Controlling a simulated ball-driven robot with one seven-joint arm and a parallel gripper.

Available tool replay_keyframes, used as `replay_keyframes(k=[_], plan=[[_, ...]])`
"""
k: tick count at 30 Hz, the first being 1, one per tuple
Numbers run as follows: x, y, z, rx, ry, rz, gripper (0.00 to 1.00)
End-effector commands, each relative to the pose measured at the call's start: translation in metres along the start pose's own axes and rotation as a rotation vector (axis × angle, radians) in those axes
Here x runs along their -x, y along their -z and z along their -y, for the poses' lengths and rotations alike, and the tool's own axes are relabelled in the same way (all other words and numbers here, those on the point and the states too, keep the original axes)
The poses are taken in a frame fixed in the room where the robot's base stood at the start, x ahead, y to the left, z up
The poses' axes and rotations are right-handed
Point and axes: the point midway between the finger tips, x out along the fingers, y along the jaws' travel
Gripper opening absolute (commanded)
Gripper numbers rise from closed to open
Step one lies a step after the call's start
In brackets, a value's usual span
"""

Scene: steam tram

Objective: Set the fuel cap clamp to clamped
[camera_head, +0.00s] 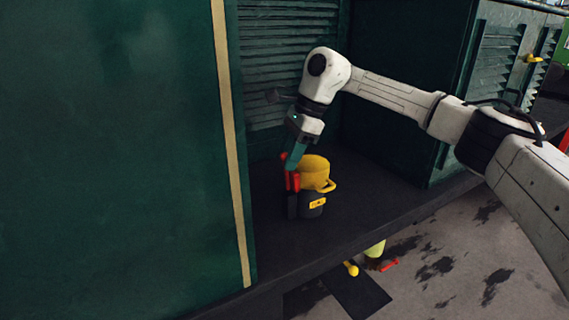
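A yellow fuel cap (314,171) with a side loop sits on a dark filler neck (313,208) that carries a small yellow label. It stands on the dark ledge of the green tram. A red clamp lever (292,180) stands about upright at the left side of the cap. My gripper (294,163) reaches down from above, its teal fingers at the top of the red lever. The fingers overlap the lever in the picture. I cannot tell whether they are closed on it, since the fingertips are small and partly hidden.
A green wall with a cream stripe (234,150) rises close on the left, and louvred panels (288,70) stand behind. A green box side (400,95) bounds the right. Below the ledge edge are a yellow knob (351,268), a yellow-green cylinder (375,249) and a red handle (389,265).

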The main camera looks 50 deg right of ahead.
Motion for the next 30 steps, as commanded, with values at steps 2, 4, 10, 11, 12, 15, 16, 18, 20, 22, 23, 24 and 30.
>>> replay_keyframes(k=[2, 4, 10, 11, 12, 15, 16, 18, 20, 22, 23, 24, 30], plan=[[-0.011, -0.001, 0.000, 0.000, -0.003, 0.002, 0.38], [-0.018, -0.001, 0.000, 0.000, -0.001, 0.002, 0.38], [-0.028, -0.001, 0.000, 0.001, -0.001, 0.001, 0.38], [-0.028, -0.001, 0.000, 0.001, 0.000, 0.001, 0.38], [-0.028, -0.001, 0.000, 0.001, 0.000, 0.001, 0.38], [-0.028, -0.001, 0.000, 0.001, 0.000, 0.001, 0.38], [-0.028, -0.001, 0.000, 0.001, 0.000, 0.001, 0.38], [-0.028, -0.001, 0.000, 0.001, 0.000, 0.001, 0.35], [-0.028, -0.001, 0.000, 0.001, 0.000, 0.001, 0.29], [-0.028, -0.001, 0.000, 0.001, 0.000, 0.001, 0.23], [-0.028, -0.001, 0.000, 0.001, 0.000, 0.001, 0.20], [-0.028, -0.001, 0.000, 0.001, 0.000, 0.001, 0.16], [-0.028, -0.001, 0.000, 0.001, 0.000, 0.001, 0.00]])
